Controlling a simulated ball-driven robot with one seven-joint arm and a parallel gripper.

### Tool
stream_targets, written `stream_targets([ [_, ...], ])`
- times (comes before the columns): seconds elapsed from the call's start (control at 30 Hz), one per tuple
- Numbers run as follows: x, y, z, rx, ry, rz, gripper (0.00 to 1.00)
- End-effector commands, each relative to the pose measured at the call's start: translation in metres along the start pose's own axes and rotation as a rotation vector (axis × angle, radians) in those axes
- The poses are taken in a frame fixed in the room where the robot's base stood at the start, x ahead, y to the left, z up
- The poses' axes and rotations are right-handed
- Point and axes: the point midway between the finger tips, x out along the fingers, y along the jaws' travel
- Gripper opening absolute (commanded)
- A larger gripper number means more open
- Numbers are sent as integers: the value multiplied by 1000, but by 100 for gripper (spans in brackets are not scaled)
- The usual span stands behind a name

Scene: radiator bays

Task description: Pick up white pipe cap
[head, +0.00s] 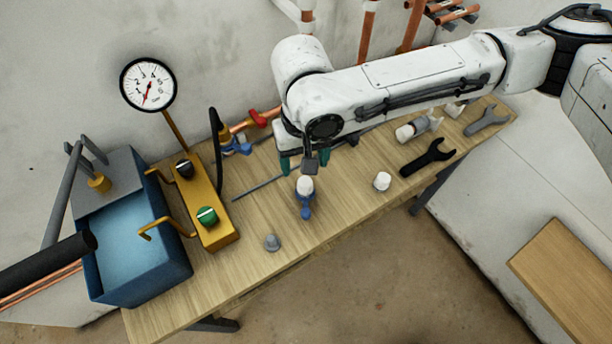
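A small white pipe cap (382,181) stands on the wooden workbench (335,222), right of the middle and near the front edge. My gripper (304,163) hangs over the bench to the left of the cap, pointing down. Its two teal fingers are spread apart, and I see nothing held between them. A dark block partly covers the space between the fingers. The cap is clear of the gripper and fully in view.
A blue valve with a white top (305,186) is just below my gripper. A grey cap (272,242) stands at the front. A black wrench (428,157) and white fittings (420,127) lie right. A blue tank (140,265) and yellow manifold (205,205) occupy the left.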

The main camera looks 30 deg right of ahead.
Motion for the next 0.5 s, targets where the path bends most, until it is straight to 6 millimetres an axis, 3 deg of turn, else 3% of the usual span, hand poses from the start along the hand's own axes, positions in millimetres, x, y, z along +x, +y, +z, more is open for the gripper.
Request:
stream_targets([
  [0.2, 33, 0, 0, -1, -1, 0, 68],
  [0.5, 56, 1, -1, -3, 1, 0, 68],
])
